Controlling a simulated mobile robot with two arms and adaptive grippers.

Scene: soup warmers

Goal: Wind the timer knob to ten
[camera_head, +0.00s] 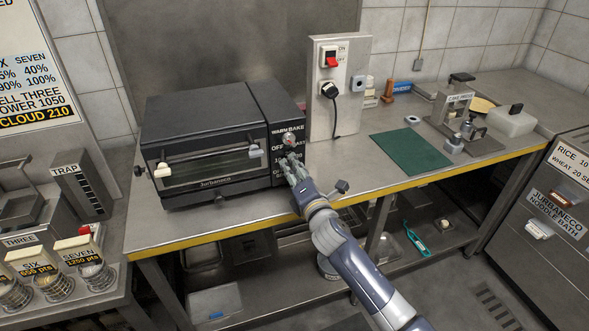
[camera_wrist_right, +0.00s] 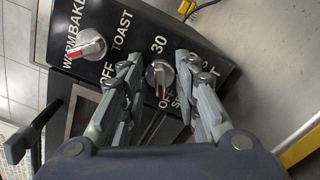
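The black toaster oven (camera_head: 205,145) stands on the steel counter. Its control panel faces me on its right side. In the right wrist view the timer knob (camera_wrist_right: 161,72) is silver with a red pointer on its lower side, toward an OFF label; a 30 is printed above it. My right gripper (camera_wrist_right: 158,66) is open, with its fingers on either side of the timer knob and gaps showing between. In the head view my right gripper (camera_head: 287,162) covers the timer knob. The mode knob (camera_wrist_right: 87,43), marked WARM, BAKE, TOAST and OFF, is beside it. My left gripper is not in view.
A socket panel (camera_head: 321,100) with a red switch and black plug stands right of the oven. A green mat (camera_head: 411,151) and a metal press (camera_head: 455,108) lie farther right. The counter between oven and mat is mostly clear. A yellow strip (camera_head: 210,236) marks its front edge.

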